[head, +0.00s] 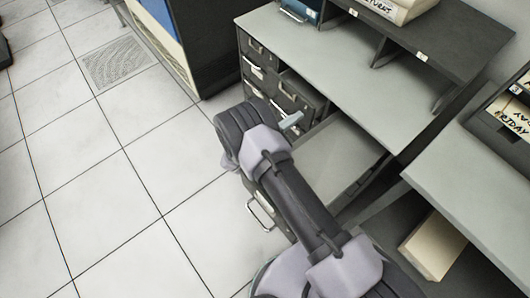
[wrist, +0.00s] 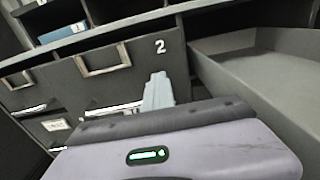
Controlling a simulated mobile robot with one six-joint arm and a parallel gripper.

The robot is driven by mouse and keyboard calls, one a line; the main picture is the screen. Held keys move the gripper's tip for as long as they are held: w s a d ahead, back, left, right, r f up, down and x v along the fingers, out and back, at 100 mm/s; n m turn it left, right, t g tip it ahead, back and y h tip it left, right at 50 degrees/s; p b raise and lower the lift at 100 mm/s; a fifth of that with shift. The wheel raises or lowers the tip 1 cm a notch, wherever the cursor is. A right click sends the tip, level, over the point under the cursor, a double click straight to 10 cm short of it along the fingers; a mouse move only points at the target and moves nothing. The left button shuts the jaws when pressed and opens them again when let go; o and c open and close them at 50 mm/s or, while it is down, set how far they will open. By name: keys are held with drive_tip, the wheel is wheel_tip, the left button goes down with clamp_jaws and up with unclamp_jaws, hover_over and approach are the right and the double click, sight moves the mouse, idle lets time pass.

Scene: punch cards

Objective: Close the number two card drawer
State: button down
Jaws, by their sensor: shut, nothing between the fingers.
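In the wrist view a dark drawer front with a metal handle (wrist: 103,60) bears a white number 2 (wrist: 160,46) at its upper right. In the head view a dark drawer front (head: 293,95) in the cabinet stands near my gripper; its number is not readable there. My gripper (head: 291,121) is shut and empty, its pale fingers (wrist: 158,92) pointing at the cabinet, just below the 2 in the wrist picture. I cannot tell whether they touch the front. How far the number 2 drawer stands out is unclear.
A wide pale drawer (head: 345,150) stands open beside my gripper; it also shows at the right of the wrist view (wrist: 255,80). A lower handle (head: 260,212) lies beside my arm. A grey desktop (head: 320,50) lies above. Tiled floor (head: 110,150) at left is clear.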

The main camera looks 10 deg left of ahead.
drive_tip(key=b+x, duration=0.1)
drive_tip(key=x, duration=0.5)
drive_tip(key=shift+w+a, duration=0.15)
drive_tip(key=shift+a, duration=0.05)
drive_tip(key=shift+r, duration=0.15)
drive_tip(key=shift+w+r, duration=0.1)
drive_tip(key=shift+w, duration=0.05)
